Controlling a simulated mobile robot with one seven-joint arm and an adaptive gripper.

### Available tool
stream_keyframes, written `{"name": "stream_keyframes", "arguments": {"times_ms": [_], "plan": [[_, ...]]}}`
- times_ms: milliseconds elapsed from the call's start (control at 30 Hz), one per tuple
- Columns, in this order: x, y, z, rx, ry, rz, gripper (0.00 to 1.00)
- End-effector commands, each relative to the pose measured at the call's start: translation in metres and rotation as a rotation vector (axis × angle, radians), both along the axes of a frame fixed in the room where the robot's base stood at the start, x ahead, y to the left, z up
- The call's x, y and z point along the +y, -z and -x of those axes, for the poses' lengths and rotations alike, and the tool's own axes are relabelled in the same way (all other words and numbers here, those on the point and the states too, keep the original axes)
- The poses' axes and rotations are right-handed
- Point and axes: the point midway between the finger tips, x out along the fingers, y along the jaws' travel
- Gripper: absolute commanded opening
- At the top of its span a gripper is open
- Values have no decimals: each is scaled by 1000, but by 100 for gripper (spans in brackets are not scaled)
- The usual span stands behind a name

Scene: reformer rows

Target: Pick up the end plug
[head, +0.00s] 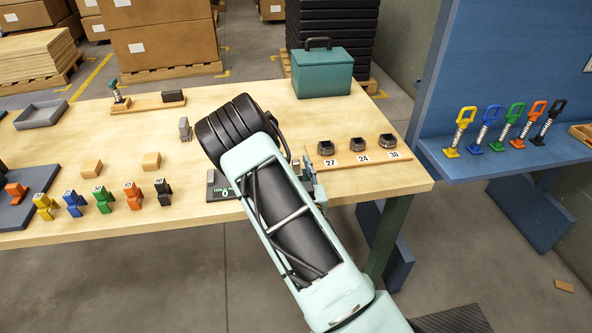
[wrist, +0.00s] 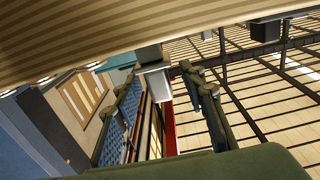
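A small grey upright piece (head: 185,129), which looks like the end plug, stands on the wooden table just left of my arm's black wrist in the head view.
A teal toolbox (head: 322,72) stands at the back right. A board with several dark round parts (head: 357,144) lies right of my arm. A wooden strip with a black block (head: 173,96) lies behind the grey piece. Wooden blocks (head: 151,161) and coloured numbered pieces (head: 103,200) stand to the left.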

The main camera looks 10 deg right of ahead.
Motion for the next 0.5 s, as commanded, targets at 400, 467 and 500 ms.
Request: {"name": "stream_keyframes", "arguments": {"times_ms": [400,467,500], "plan": [[0,0,0,0,0,0,7],[0,0,0,0,0,0,0],[0,0,0,0,0,0,0]]}}
